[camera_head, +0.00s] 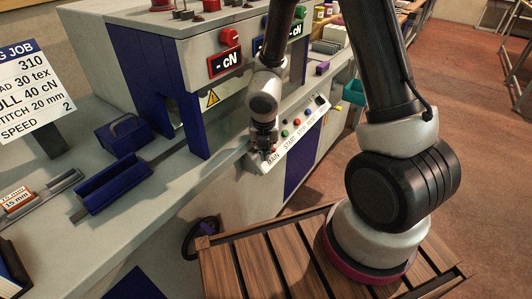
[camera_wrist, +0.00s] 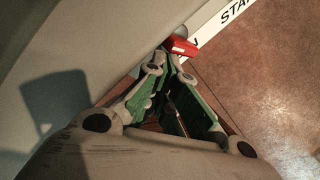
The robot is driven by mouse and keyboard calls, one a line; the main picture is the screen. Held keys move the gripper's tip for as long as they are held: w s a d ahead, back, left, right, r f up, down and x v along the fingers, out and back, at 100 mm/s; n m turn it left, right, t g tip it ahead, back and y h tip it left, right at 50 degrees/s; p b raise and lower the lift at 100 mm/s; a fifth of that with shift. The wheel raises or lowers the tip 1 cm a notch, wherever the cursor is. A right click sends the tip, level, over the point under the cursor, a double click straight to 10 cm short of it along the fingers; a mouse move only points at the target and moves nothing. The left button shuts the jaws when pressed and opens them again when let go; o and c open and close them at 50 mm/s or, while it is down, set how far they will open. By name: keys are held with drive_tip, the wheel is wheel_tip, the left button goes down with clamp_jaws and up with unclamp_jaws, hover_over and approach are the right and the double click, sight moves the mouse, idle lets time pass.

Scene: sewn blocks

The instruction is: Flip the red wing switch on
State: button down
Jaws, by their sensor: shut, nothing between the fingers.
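The red wing switch (camera_wrist: 181,46) sits on the pale sloped panel, just beyond my fingertips in the wrist view. In the head view it is mostly hidden behind my gripper (camera_head: 267,148), near the MAIN label at the panel's left end. My gripper, also in the wrist view (camera_wrist: 171,58), is shut and empty, with its tips close together beside the red switch. I cannot tell whether they touch it.
The sloped panel (camera_head: 302,133) also carries a START label and several coloured buttons. Above it are a red knob (camera_head: 230,37) and a "- cN" display (camera_head: 225,62). Brown floor is open at right.

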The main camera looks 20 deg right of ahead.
drive_tip(key=shift+w+r, duration=0.1)
drive_tip(key=shift+r, duration=0.7)
